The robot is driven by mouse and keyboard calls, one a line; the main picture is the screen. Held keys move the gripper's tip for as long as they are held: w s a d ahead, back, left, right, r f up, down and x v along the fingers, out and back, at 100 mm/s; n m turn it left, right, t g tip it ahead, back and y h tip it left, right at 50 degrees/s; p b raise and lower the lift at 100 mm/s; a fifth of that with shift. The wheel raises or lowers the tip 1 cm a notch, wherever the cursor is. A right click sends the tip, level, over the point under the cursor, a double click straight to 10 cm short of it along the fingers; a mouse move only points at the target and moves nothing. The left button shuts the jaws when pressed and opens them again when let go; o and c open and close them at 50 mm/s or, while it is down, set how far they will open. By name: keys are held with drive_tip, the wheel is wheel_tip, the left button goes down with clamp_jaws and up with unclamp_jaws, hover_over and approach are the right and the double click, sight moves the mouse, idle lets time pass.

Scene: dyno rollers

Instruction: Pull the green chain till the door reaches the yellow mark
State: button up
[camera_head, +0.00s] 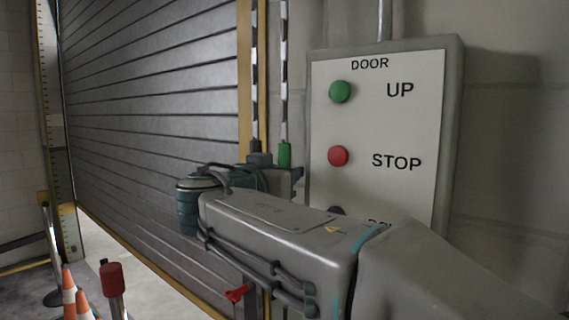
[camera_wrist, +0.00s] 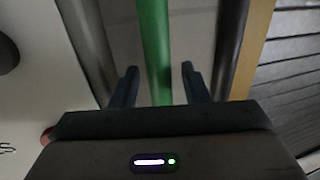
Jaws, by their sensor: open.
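The green chain (camera_wrist: 154,45) runs upright between the two fingers of my open gripper (camera_wrist: 159,70) in the wrist view. The fingers stand apart on either side, with gaps between them and the chain. In the head view a green piece (camera_head: 284,155) shows at the foot of the right-hand black-and-white chain, just beyond my arm; my arm hides most of my gripper there. The grey slatted door (camera_head: 160,130) hangs partly raised, its yellow-edged bottom above the pale floor.
A door control box (camera_head: 380,130) with UP and STOP buttons is on the wall right of the chains. A second black-and-white chain (camera_head: 255,80) hangs close left. Orange cones (camera_head: 70,292) and a red-topped post (camera_head: 112,280) stand at lower left.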

drive_tip(key=shift+w+d, duration=0.25)
drive_tip(key=shift+w, duration=0.25)
clamp_jaws()
wheel_tip(320, 180, down, 13)
drive_tip(key=b, duration=1.8)
drive_tip(key=shift+f, duration=0.15)
